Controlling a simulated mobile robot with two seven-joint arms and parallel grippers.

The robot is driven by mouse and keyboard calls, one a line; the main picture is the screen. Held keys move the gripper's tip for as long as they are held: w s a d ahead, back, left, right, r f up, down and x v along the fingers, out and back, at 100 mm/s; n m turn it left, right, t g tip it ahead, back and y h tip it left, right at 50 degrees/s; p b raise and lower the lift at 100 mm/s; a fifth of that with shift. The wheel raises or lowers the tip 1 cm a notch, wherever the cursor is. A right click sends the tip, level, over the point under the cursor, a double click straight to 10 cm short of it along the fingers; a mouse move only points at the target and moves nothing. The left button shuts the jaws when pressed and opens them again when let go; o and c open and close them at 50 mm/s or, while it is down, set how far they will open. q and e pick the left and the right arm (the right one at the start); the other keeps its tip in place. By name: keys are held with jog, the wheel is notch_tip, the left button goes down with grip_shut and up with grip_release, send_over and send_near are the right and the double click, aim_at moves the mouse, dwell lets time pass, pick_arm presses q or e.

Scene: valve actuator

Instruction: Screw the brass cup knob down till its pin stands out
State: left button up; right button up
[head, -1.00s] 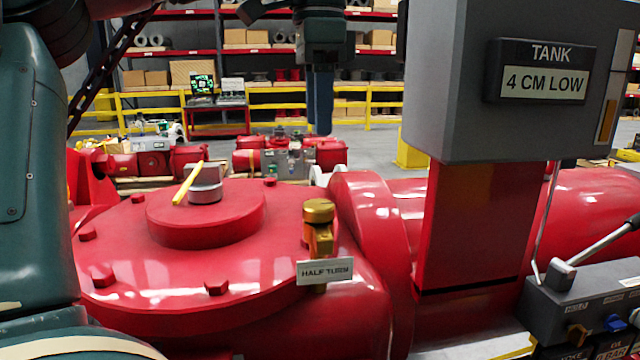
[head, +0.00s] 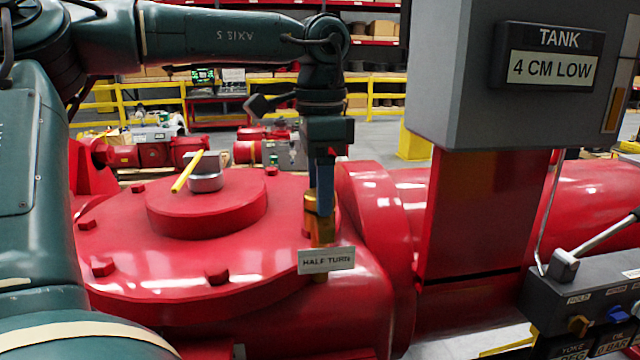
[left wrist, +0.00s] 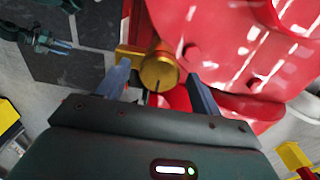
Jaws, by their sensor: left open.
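The brass cup knob (head: 318,202) stands on a brass fitting at the right edge of the red actuator housing (head: 130,250), above a plate reading "HALF TURN" (head: 326,260). My left gripper (head: 324,185) points down over the knob and partly hides its top. In the left wrist view, the round face of the knob (left wrist: 158,73) with a dark line lies between the two blue-grey fingers (left wrist: 160,88), with gaps at both sides. The gripper is open. No standing pin can be made out. My right gripper is not in view.
A grey box with a sign "TANK 4 CM LOW" (head: 550,68) on a red column (head: 475,230) stands to the right. A lever console (head: 590,300) is at the lower right. A yellow pointer (head: 187,172) sits on the housing's hub.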

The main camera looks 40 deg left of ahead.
pick_arm(q)
jog(key=shift+f, duration=0.15)
jog(key=shift+c, duration=0.3)
jog(key=c, duration=0.9)
